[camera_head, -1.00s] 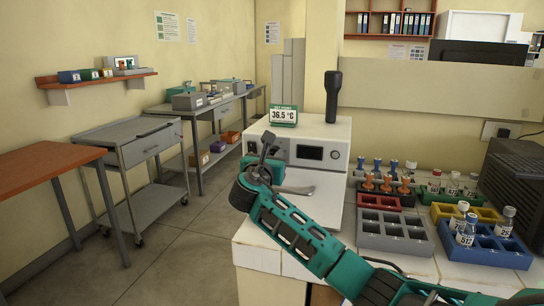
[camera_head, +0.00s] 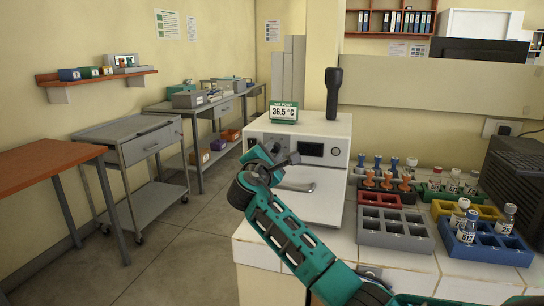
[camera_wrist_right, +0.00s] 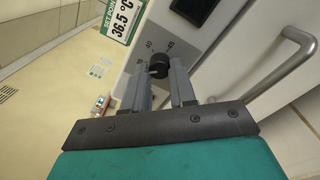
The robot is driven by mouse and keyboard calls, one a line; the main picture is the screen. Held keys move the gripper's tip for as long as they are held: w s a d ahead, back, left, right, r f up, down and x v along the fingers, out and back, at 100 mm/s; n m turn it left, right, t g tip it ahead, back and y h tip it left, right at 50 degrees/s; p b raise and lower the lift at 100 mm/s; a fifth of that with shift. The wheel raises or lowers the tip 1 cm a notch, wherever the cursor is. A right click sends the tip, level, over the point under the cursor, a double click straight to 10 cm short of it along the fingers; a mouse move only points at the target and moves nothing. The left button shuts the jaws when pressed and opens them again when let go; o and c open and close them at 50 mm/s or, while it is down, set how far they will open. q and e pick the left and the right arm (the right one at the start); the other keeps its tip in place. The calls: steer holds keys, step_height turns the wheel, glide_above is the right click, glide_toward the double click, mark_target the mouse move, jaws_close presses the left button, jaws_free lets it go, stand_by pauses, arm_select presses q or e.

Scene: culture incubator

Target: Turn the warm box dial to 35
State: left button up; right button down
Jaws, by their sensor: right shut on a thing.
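The warm box (camera_head: 322,132) is a white cabinet on the bench. A green-framed sign (camera_head: 284,113) on its top reads 36.5 °C. The sign also shows in the right wrist view (camera_wrist_right: 122,20). The dial (camera_wrist_right: 158,67) is a small black knob with the marks 40 and 45 beside it. My right gripper (camera_wrist_right: 159,66) is shut on the dial, one finger on each side. In the head view my right gripper (camera_head: 283,157) is at the box front and hides the dial. My left gripper is out of view.
A dark display (camera_head: 310,150) and a bar handle (camera_head: 296,186) are on the box front. A black upright handle-like object (camera_head: 333,95) stands on top.

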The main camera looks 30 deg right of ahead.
steer(key=shift+f+m+b, duration=0.1)
steer(key=shift+m+b, duration=0.2)
steer(key=shift+m, duration=0.6)
steer(key=c, duration=0.9)
jaws_free()
steer(key=v, duration=1.3)
steer(key=shift+w, duration=0.1)
